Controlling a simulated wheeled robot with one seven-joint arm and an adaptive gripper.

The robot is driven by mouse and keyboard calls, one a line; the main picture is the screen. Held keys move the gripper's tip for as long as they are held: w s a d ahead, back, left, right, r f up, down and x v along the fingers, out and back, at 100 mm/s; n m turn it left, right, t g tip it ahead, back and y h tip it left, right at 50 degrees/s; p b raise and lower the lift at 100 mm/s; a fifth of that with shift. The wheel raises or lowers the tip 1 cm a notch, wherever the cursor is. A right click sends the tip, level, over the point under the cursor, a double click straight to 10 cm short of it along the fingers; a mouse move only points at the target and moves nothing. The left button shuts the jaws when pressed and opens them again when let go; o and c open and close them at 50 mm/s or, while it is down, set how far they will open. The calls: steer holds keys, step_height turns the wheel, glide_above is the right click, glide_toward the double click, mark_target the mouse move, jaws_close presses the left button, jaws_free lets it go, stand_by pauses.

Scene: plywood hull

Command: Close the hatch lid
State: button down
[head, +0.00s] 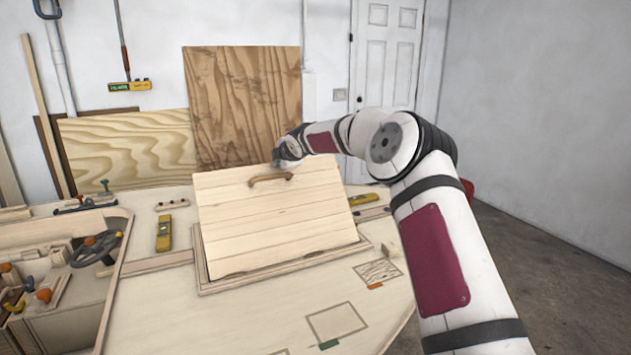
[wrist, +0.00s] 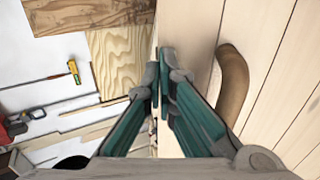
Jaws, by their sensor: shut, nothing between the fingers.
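The hatch lid (head: 270,215), made of pale planks, stands raised and tilted in its wooden frame (head: 205,289) on the workbench. Its curved wooden handle (head: 270,178) is near the top edge. Two dark marks that look like hinges show along the lid's lower edge. My gripper (head: 280,163) is at the top edge of the lid, just above the handle. In the wrist view my gripper (wrist: 160,58) is shut and empty, its fingertips by the lid edge. The handle (wrist: 232,85) is right of the fingers, apart from the tips. The opening behind the lid is hidden.
A yellow level (head: 164,233) lies left of the lid. An open bay with a steering wheel (head: 95,248) is at the far left. Plywood sheets (head: 243,105) lean on the wall behind. A small wooden block (head: 389,251) sits to the right. The front bench surface is mostly clear.

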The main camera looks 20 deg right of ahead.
steer(key=w+f+b, duration=0.6)
steer(key=f+b, duration=0.1)
steer(key=f, duration=0.2)
steer(key=w+f+b, duration=0.7)
steer(key=f+b, duration=0.1)
steer(key=f, duration=0.2)
steer(key=shift+a+f, duration=0.15)
steer(key=shift+a, duration=0.1)
steer(key=shift+s, duration=0.1)
